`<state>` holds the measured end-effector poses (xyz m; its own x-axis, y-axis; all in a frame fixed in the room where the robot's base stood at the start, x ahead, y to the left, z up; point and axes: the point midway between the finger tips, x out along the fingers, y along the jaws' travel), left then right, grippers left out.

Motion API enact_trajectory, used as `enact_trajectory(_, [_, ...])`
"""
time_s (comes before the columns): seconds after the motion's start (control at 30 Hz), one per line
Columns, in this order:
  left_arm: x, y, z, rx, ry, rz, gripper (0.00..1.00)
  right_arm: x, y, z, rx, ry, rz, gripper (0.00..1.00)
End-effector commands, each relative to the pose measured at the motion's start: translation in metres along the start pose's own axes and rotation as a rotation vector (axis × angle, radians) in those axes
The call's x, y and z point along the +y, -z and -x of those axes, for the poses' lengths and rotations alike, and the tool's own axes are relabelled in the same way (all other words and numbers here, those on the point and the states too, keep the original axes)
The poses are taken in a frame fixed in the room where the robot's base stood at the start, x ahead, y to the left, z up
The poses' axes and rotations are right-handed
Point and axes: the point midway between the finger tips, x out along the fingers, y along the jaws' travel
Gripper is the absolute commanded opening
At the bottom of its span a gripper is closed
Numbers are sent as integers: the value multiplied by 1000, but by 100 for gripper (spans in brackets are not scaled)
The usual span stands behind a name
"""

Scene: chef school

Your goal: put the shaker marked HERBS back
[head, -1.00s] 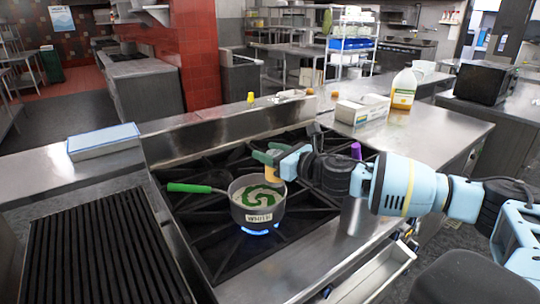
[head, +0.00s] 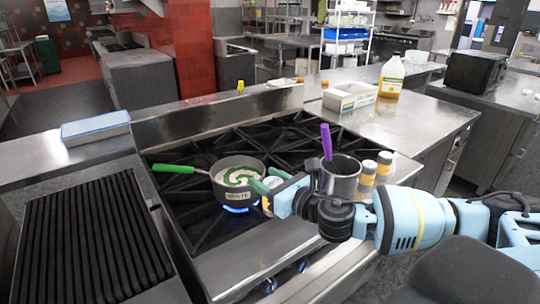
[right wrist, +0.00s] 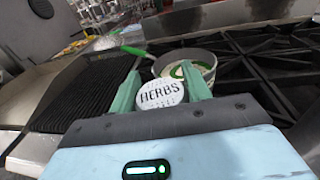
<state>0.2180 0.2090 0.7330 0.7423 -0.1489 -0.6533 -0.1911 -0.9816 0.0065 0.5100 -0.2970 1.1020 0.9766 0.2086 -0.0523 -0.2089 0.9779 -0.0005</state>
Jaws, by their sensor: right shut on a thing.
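The HERBS shaker (right wrist: 161,94) shows its pale, lettered top between the fingers of my right gripper (right wrist: 160,88) in the right wrist view. In the head view my right gripper (head: 266,192) is shut on it just right of the pot, and the shaker is mostly hidden. The pot (head: 238,190), labelled WHITE, stands on the stove over a blue flame. It has a green handle and holds white contents with a green swirl. Two more shakers (head: 383,163) stand beside a metal canister (head: 341,180) behind my right arm. My left gripper is not in view.
A purple-handled utensil (head: 326,141) stands in the canister. A ribbed grill (head: 88,235) lies to the left of the burners. A white box (head: 350,97) and a jug (head: 391,78) stand on the counter at the back right. The front steel ledge looks clear.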

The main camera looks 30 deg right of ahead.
Motion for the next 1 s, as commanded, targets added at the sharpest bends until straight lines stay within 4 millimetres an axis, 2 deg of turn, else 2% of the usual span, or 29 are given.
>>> enact_trajectory(0.03, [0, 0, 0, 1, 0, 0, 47, 16, 15, 14, 8, 12, -9, 20])
enact_trajectory(0.2, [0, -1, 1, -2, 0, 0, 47, 56, 52, 51, 7, 91, -16, 20])
enact_trajectory(0.6, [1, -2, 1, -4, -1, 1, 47, 113, 105, 107, 3, 213, -19, 20])
enact_trajectory(1.0, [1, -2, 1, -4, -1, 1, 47, 135, 97, 96, 3, 159, -49, 20])
